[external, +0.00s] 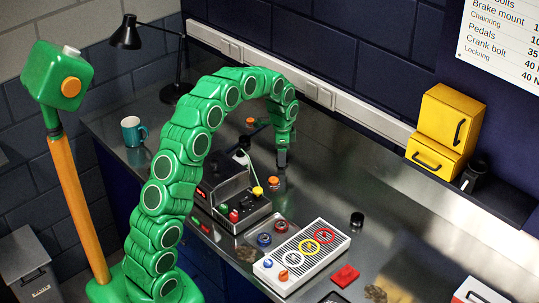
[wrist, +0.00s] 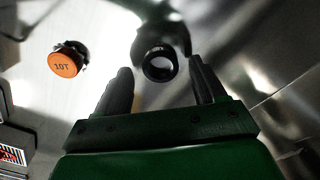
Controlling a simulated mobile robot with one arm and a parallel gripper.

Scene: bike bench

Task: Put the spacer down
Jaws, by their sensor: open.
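My gripper (external: 282,160) points down over the bench beside the grey device, its jaws hard to make out in the external view. In the wrist view my gripper (wrist: 160,72) is open, with a dark finger on each side. A small black ring, which looks like the spacer (wrist: 148,72), shows between and beyond the fingertips, with a gap to each finger. A dark shadow lies beside it. I cannot tell whether it rests on the bench. In the external view I cannot pick out this ring for certain near my gripper.
An orange-topped part marked 10T (wrist: 65,62) stands left of the ring. The grey device (external: 228,192) with coloured buttons is close to my gripper. A white tray (external: 318,262) with coloured rings, a black cylinder (external: 357,219) and a red block (external: 345,276) are nearer the front. Bare bench lies rightward.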

